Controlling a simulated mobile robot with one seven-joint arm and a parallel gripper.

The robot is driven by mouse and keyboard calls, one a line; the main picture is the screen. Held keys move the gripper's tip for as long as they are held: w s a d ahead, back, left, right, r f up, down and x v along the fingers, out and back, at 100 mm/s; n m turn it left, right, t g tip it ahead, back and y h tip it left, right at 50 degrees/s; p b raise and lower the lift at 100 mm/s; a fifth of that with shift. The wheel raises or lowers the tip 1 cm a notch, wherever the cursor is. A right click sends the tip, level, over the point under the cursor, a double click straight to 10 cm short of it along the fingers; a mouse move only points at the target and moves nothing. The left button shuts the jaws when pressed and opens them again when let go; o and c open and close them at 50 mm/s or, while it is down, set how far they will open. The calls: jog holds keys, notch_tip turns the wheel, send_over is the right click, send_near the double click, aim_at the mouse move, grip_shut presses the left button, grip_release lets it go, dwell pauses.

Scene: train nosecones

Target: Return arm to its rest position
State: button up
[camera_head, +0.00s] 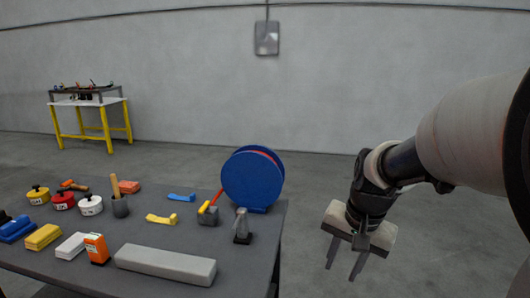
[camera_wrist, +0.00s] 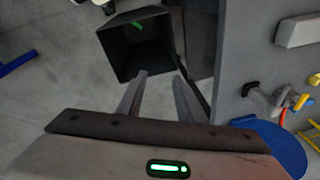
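My gripper (camera_head: 344,262) hangs to the right of the dark table (camera_head: 262,232) in the head view, clear of its edge, with its fingers pointing down. In the wrist view my gripper (camera_wrist: 158,95) has its two fingers apart with nothing between them. It is open and empty. A dark square bin (camera_wrist: 112,62) shows beyond the fingertips, with a small green mark or object inside. My arm reaches in from the right side of the head view.
A blue reel (camera_head: 250,180) stands at the table's right end, near a grey clamp-like piece (camera_head: 241,226). A long grey block (camera_head: 165,264) and several small tools lie on the table. A yellow-legged workbench (camera_head: 104,125) stands far left. Floor right of the table looks open.

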jog(key=s+a+r+n+t, duration=0.1)
jog(key=s+r+n+t, duration=0.2)
jog(key=s, duration=0.5)
jog(key=s+a+r+n, duration=0.2)
jog(key=s+r+n, duration=0.1)
jog(key=s+r, duration=0.3)
notch_tip(320, 180, up, 16)
jog(key=s+p, duration=0.1)
jog(key=p, duration=1.6)
jog(key=shift+h, duration=0.4)
jog(key=shift+s, duration=0.2)
